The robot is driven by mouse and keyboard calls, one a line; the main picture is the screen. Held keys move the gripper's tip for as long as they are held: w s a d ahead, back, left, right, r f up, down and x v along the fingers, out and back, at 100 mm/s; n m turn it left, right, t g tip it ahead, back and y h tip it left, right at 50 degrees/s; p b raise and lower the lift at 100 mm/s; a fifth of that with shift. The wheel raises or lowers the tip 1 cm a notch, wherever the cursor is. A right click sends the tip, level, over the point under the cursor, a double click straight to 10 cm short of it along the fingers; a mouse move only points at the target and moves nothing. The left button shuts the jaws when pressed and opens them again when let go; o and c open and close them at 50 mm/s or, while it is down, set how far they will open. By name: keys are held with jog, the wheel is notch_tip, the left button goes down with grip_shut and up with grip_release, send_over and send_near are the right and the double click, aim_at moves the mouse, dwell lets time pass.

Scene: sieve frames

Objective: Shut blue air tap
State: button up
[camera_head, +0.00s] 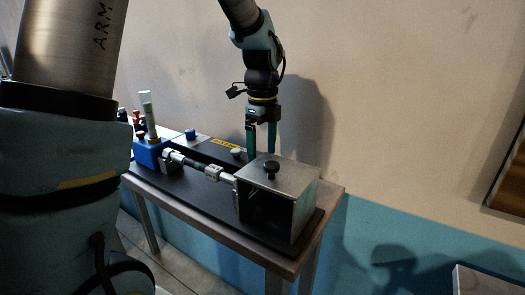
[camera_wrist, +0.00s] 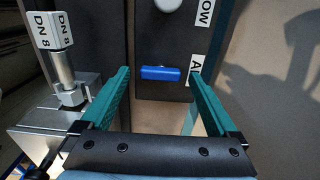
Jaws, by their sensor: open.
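The blue air tap (camera_wrist: 160,73) shows in the wrist view as a short blue bar handle on a dark panel (camera_wrist: 150,95), lying crosswise in the picture. A white label starting with "A" is beside it. My gripper (camera_wrist: 159,72) is open, with one green finger on each side of the handle in the picture. No contact shows, and the height gap is hard to judge. In the head view my gripper (camera_head: 261,151) points down behind the metal box (camera_head: 277,172). A blue knob (camera_head: 190,134) shows farther left on the panel; I cannot tell whether it is the same tap.
A pale knob (camera_wrist: 168,4) sits beyond the tap. A metal pipe fitting (camera_wrist: 65,75) with "DN 8" labels stands left of my fingers. A blue block (camera_head: 150,152) with tubes is at the bench's left end. The wall is close behind.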

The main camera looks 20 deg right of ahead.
jog(key=shift+f, duration=0.25)
jog(key=c, duration=1.4)
